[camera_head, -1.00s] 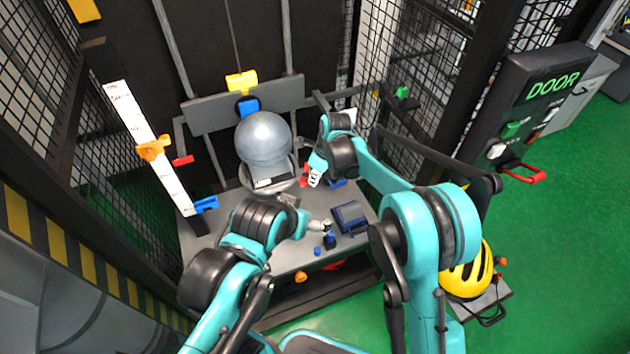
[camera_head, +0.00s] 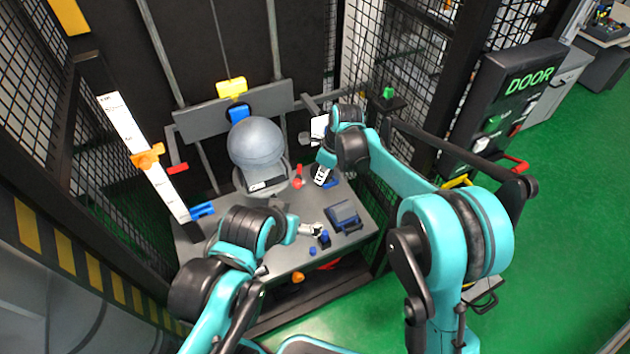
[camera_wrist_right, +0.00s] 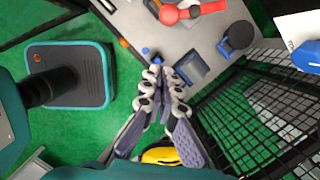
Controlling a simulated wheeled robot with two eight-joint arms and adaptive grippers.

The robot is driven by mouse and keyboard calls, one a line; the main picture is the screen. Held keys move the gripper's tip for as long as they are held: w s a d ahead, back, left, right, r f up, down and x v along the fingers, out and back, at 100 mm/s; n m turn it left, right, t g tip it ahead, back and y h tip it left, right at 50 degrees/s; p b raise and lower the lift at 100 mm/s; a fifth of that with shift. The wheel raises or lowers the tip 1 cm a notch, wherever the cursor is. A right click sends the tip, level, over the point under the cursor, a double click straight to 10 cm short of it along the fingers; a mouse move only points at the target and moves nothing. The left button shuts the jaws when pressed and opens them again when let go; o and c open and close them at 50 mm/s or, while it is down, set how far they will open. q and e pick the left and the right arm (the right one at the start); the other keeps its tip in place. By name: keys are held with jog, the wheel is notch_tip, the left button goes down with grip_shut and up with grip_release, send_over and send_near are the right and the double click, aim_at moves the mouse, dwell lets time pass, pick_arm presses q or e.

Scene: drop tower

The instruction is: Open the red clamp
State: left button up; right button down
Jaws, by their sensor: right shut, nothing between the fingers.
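The red clamp (camera_head: 298,178) stands on the grey table, just right of the grey ball, with its lever pointing up. A red part with a rounded end (camera_wrist_right: 182,13) shows at the top of the right wrist view; it looks like the same clamp. My right gripper (camera_head: 321,176) is a short way right of the clamp, apart from it. Its fingers (camera_wrist_right: 157,88) are together and empty. My left gripper (camera_head: 314,230) is low over the front of the table, near a blue cylinder; its fingers are too small to read.
The large grey ball (camera_head: 257,146) sits at the table's back.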

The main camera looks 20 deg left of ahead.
pick_arm(q)
jog(key=shift+s+r+p, duration=0.2)
jog(key=shift+r+p, duration=0.15)
jog(key=shift+r, duration=0.2)
pick_arm(e)
jog(key=v, duration=0.4)
jog(key=shift+s+a, duration=0.15)
jog(key=shift+s, duration=0.2)
jog(key=shift+s+r, duration=0.1)
